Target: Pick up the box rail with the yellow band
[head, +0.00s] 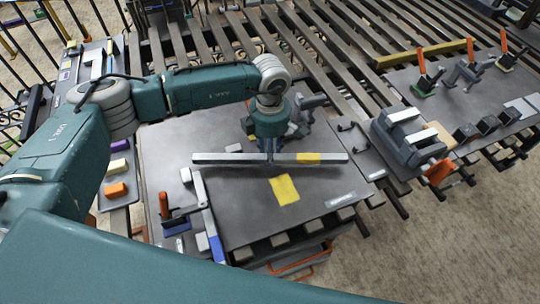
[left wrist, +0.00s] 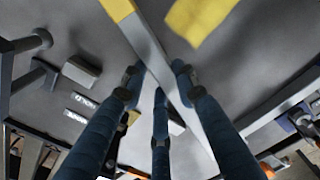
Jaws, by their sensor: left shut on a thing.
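The box rail (head: 225,158) is a long silver bar with a yellow band (head: 308,158) right of its middle in the head view. My left gripper (head: 270,153) comes down from above and is shut on the rail near its middle, left of the band. In the left wrist view the rail (left wrist: 150,50) runs diagonally between my gripper's fingers (left wrist: 155,80), with the yellow band (left wrist: 117,8) at the top edge. I cannot tell how far the rail is above the table. My right gripper is not in view.
The dark worktable (head: 330,185) carries a yellow patch (head: 284,189) in front of the rail. A second silver bar with a blue part (head: 217,247) lies at its left front. A grey vise (head: 402,135) stands to the right. The table's front middle is mostly clear.

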